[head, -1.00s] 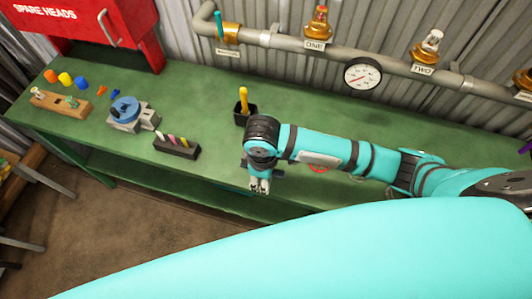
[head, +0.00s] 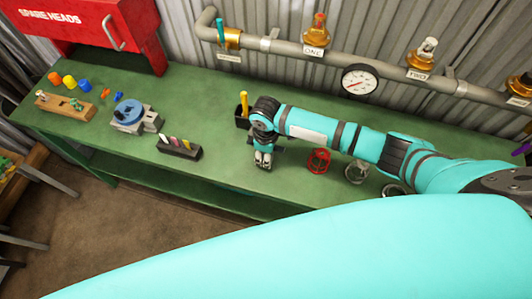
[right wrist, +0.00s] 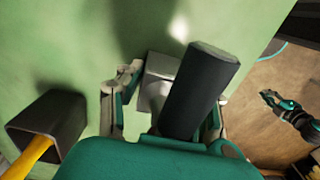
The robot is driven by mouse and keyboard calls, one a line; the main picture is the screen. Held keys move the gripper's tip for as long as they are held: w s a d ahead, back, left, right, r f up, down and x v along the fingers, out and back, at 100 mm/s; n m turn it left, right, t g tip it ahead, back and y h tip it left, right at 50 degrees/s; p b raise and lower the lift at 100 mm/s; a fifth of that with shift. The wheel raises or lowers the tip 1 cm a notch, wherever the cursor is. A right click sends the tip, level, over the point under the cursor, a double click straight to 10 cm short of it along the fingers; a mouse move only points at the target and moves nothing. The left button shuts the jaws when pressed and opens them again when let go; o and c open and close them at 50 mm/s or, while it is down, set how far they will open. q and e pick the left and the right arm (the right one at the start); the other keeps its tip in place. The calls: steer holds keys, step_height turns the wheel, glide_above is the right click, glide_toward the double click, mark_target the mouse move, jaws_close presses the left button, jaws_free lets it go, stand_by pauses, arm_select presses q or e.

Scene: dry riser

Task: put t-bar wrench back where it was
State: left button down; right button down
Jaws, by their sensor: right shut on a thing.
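The wrench is hardly visible in the head view.
A black block with colored pieces (head: 178,149), a blue-topped vise (head: 128,115) and a wooden block (head: 62,106) stand left on the bench (head: 205,110). A red handwheel (head: 318,160) lies right of the gripper. A pipe with valves and a gauge (head: 360,81) runs behind.

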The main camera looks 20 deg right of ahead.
steer(key=shift+f, duration=0.15)
steer(key=c, duration=0.9)
jaws_free()
steer(key=shift+o, duration=0.2)
step_height(320, 180, up, 12)
steer(key=shift+r+b, duration=0.15)
steer(key=shift+b, duration=0.4)
